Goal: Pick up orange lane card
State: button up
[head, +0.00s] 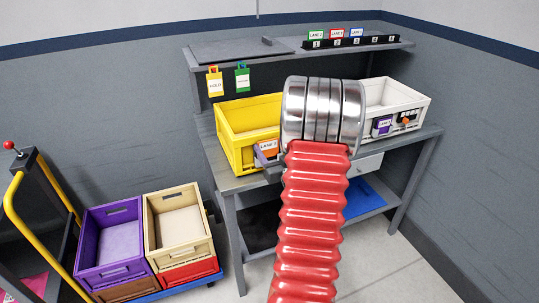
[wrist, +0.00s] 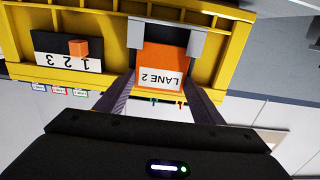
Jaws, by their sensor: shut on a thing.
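The orange lane card (wrist: 162,68) shows upside down in the wrist view, with a white "LANE 2" label. It is at the front of the yellow crate (wrist: 235,45). My gripper (wrist: 167,40) has one finger at each side edge of the card and is shut on it. I cannot tell whether the card is clear of its holder.
The yellow crate stands on a grey workbench (head: 228,184), beside a white crate (head: 420,108) with a purple card (head: 382,126). A shelf above holds small lane cards (head: 337,33); yellow (head: 214,84) and green (head: 242,79) tags hang below. Purple (head: 85,225) and tan (head: 152,215) crates stand lower left.

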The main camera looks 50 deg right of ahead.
notch_tip(320, 180, up, 16)
jog(key=shift+f, duration=0.2)
dwell(0.8)
jog(key=w+d+r, duration=0.3)
jog(key=r, duration=0.7)
jog(key=w+d+r, duration=0.2)
jog(key=d+r, duration=0.2)
jog(key=r, duration=0.6)
jog(key=shift+w+d+r, duration=0.2)
jog(key=shift+w, duration=0.2)
